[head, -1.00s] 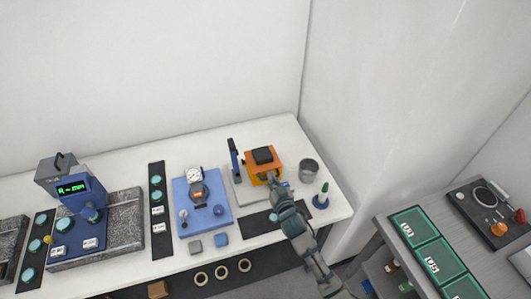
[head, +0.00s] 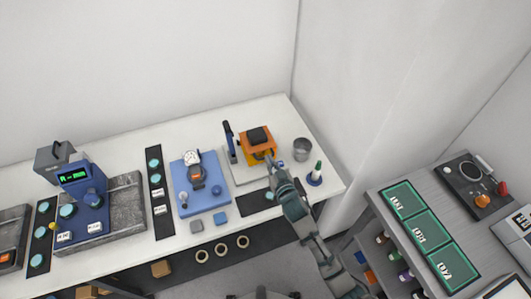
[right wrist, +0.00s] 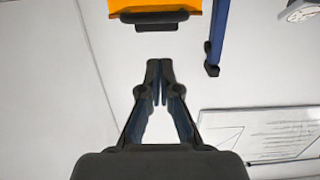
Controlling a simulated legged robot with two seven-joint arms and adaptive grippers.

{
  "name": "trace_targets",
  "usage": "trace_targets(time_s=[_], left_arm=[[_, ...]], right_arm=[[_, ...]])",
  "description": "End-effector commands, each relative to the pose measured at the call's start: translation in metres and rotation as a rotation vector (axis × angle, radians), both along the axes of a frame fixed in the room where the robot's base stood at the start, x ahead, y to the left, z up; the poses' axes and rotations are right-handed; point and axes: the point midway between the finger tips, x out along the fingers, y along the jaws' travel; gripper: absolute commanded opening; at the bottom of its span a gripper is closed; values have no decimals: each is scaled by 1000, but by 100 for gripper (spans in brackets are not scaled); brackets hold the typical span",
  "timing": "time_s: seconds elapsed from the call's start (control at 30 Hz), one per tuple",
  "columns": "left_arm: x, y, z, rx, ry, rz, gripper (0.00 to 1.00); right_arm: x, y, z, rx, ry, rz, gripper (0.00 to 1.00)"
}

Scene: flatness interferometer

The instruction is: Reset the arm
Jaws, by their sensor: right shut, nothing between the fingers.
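My right gripper (head: 269,160) is at the near side of an orange block with a dark top (head: 257,140) on the right part of the white bench. In the right wrist view my right gripper (right wrist: 160,72) has its fingertips together with nothing between them. The orange block (right wrist: 155,4) shows at the top there, with a dark bar (right wrist: 156,20) on its near edge. A gap shows between the fingertips and this bar. My left gripper is in neither view.
A blue upright bar (head: 229,142) stands left of the orange block. A grey cup (head: 302,149) and a green-tipped bottle (head: 315,173) stand right of it. A blue plate with a dial (head: 187,205) lies further left. A grey side table (head: 375,199) holds green trays.

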Motion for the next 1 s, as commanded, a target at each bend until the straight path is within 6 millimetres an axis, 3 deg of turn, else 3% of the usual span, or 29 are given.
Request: trace_targets(time_s=[0.2, 0.47, 0.57, 0.63, 0.8, 1.0], left_arm=[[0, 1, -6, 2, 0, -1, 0], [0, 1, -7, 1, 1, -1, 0], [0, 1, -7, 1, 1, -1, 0], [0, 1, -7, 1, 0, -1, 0], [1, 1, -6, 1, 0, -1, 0], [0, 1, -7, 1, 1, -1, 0]], right_arm=[[-37, -14, -5, 3, -4, 0, 0], [-49, -17, -4, 1, -4, -1, 0], [-56, -25, -15, -8, 40, -22, 0], [-71, -39, -35, -27, 125, -57, 0], [-145, -92, -103, -113, 464, -153, 0], [-228, -130, -146, -201, 763, -184, 0]])
